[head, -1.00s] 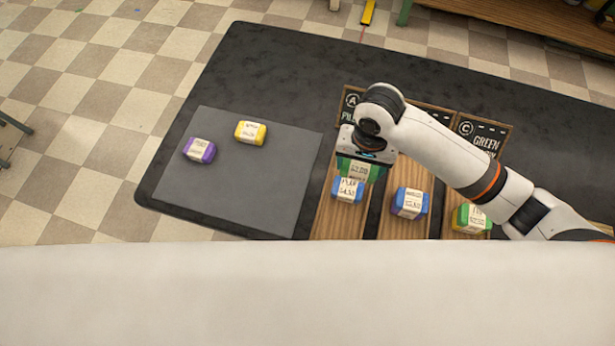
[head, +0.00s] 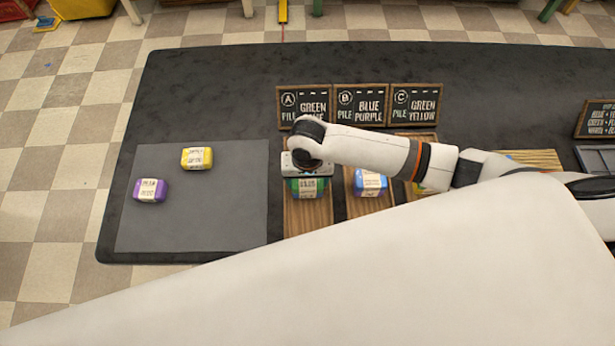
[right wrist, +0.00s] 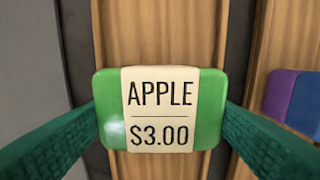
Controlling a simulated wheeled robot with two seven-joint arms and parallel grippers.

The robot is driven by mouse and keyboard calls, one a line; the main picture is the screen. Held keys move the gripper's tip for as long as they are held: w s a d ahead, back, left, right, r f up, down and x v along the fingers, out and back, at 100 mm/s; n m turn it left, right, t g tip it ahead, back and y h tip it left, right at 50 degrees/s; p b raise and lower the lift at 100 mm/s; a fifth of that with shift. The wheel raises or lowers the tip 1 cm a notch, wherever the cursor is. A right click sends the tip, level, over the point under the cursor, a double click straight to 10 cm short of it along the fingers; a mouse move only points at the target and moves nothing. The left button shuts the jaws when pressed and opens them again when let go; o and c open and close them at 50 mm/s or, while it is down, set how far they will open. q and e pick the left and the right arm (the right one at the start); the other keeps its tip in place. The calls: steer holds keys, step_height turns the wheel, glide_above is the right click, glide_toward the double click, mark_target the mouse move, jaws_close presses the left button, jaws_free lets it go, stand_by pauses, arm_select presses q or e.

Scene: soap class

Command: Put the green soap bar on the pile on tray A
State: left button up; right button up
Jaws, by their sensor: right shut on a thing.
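The green soap bar (head: 306,188) has a cream label, which reads APPLE $3.00 in the right wrist view (right wrist: 160,112). My right gripper (head: 306,180) is shut on it, with one finger at each end of the bar. It is over tray A (head: 308,217), a wooden board below the sign marked A (head: 303,104). The bar hides what lies directly beneath it, including the blue bar seen earlier on tray A. I cannot tell whether the green bar touches anything below. My left gripper is not in view.
A blue and purple bar (head: 370,183) lies on tray B to the right. A bar on tray C is mostly hidden by my arm. A purple bar (head: 151,190) and a yellow bar (head: 197,158) lie on the grey mat (head: 195,220), which has free room.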

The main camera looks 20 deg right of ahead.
mark_target(307, 182)
steer(key=o, duration=0.9)
steer(key=shift+f, duration=0.1)
steer(key=shift+o, duration=0.6)
step_height(307, 182, up, 12)
steer(key=shift+s, duration=0.1)
